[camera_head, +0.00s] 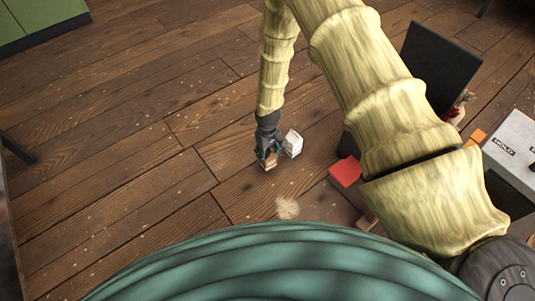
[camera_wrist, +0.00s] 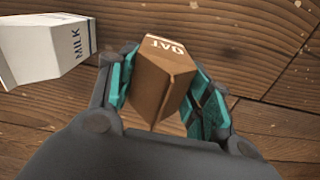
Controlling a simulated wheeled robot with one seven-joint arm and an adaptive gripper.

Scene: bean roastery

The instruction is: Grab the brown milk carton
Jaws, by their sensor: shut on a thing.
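A small brown carton (camera_wrist: 160,75) marked "OAT" sits between the teal-padded fingers of my gripper (camera_wrist: 166,98) in the wrist view. My gripper is shut on it, with a finger pad on each side. In the head view the brown carton (camera_head: 269,161) shows at the tip of my gripper (camera_head: 267,153), low over or on the wooden floor; I cannot tell which. A white carton marked "MILK" (camera_wrist: 42,48) is beside it, apart from the gripper. In the head view this white carton (camera_head: 292,144) stands just right of my gripper.
A red block (camera_head: 345,172) lies to the right, close to my arm. A dark panel (camera_head: 440,65) and a white box marked "HOLD" (camera_head: 512,148) are farther right. A tan tuft (camera_head: 287,207) lies on the floor. The wooden floor (camera_head: 110,130) at left is clear.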

